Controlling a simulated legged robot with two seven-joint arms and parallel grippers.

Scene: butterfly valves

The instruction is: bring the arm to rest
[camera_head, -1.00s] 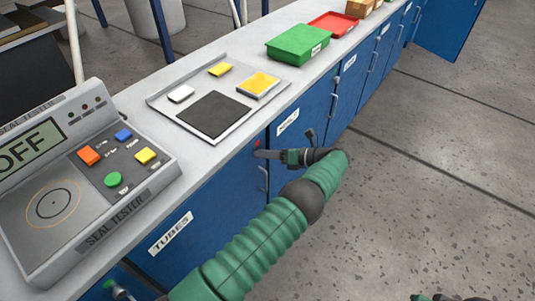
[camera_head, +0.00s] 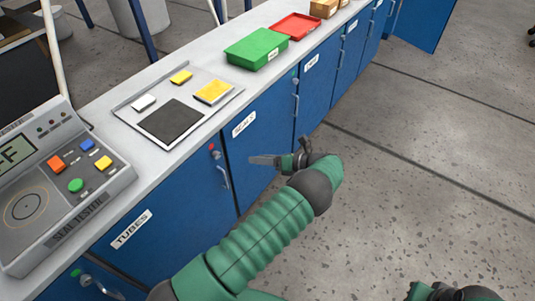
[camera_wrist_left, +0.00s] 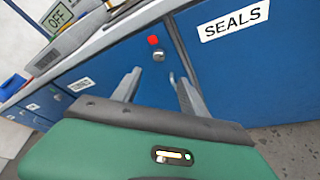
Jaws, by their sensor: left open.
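My left arm comes in from the bottom of the head view. Its gripper (camera_head: 262,160) is open and empty, in front of the blue SEALS door (camera_head: 262,135). In the left wrist view the two grey fingers (camera_wrist_left: 158,92) are spread apart, with the blue cabinet front behind them and nothing held. The gripper is apart from the handle (camera_head: 224,178) of the TUBES door (camera_head: 160,210). Part of my right arm and hand (camera_head: 440,292) shows at the bottom edge; its fingers cannot be made out.
The grey counter (camera_head: 105,88) holds a seal tester (camera_head: 105,190), a tray (camera_head: 222,112) with small blocks, a green bin (camera_head: 256,50) and a red tray (camera_head: 297,24). A blue door (camera_head: 418,22) stands open far off. The floor (camera_head: 430,150) at right is clear.

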